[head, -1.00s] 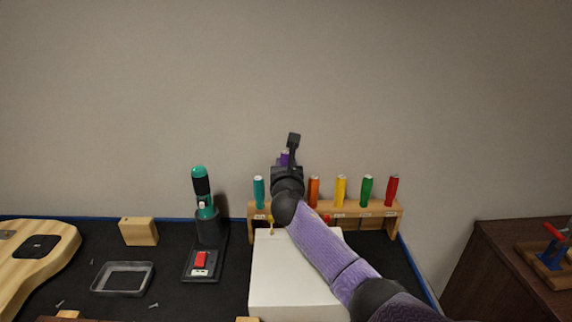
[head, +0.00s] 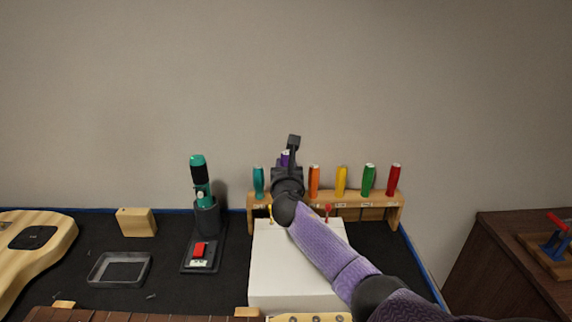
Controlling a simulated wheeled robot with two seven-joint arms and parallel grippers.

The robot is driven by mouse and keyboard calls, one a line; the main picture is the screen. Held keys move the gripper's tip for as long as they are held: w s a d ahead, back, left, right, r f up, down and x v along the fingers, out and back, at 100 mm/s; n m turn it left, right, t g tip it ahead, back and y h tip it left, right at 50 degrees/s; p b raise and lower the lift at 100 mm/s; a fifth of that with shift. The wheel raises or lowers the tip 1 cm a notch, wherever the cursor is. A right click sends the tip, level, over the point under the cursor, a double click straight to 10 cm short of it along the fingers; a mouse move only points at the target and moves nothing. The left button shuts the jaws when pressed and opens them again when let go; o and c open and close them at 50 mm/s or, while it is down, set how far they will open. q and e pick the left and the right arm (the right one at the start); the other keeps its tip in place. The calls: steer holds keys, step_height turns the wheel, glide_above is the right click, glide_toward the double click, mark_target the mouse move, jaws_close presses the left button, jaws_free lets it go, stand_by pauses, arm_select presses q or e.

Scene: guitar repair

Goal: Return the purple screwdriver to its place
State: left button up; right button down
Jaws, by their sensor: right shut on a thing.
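The purple screwdriver (head: 285,158) is held in my right gripper (head: 290,152), with only a bit of its purple handle showing. My right gripper is shut on it above the wooden screwdriver rack (head: 375,198), between the teal screwdriver (head: 258,182) and the orange screwdriver (head: 314,181). My gripper and forearm hide the rack part below, so I cannot tell whether the shaft is in a hole. My left gripper does not show.
The rack also holds yellow (head: 341,181), green (head: 369,180) and red (head: 394,179) screwdrivers. A white box (head: 285,270) stands in front. A green-and-black power screwdriver (head: 201,180) stands in its holder at the left. A grey tray (head: 120,269) and wooden block (head: 137,222) lie further left.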

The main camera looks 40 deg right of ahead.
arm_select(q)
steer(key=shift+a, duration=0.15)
arm_select(e)
steer(key=shift+f, duration=0.1)
steer(key=shift+f+b, duration=0.3)
steer(key=shift+f, duration=0.05)
steer(key=shift+f+b, duration=0.35)
steer(key=shift+f, duration=0.15)
steer(key=shift+f+b, duration=0.45)
steer(key=shift+f, duration=0.25)
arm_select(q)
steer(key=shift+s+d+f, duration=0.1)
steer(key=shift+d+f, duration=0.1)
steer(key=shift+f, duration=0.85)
